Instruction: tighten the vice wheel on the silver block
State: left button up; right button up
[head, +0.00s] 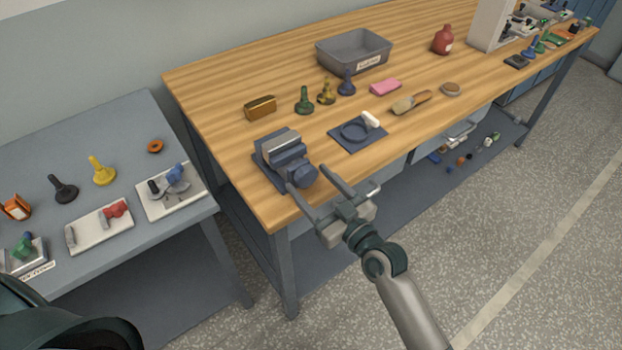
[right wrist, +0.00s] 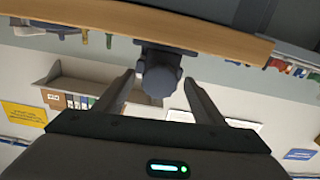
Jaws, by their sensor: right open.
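The blue-grey vice (head: 270,160) stands on the near left corner of the wooden bench. The silver block (head: 281,142) sits at its jaws; I cannot tell how tightly it is held. The dark round vice wheel (head: 305,176) faces the bench's front edge, and it also shows in the right wrist view (right wrist: 160,75). My right gripper (head: 308,179) is open, with one finger on either side of the wheel. In the right wrist view a gap shows between each finger and the wheel. My left gripper is out of view.
Behind the vice are a brass-coloured block (head: 260,107), several bobbin-like pieces and a grey bin (head: 354,50). A blue plate with a ring (head: 356,133) lies to the right. A lower grey table (head: 120,255) with tools stands left. Open floor lies in front.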

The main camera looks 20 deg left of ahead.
jog(key=shift+w+a, duration=0.2)
jog(key=shift+a, duration=0.1)
jog(key=c, duration=1.1)
jog(key=shift+o, duration=0.2)
jog(key=shift+m, duration=0.4)
jog(key=m, duration=0.2)
jog(key=shift+m+p, duration=0.3)
jog(key=shift+m, duration=1.8)
jog(key=shift+p, duration=0.3)
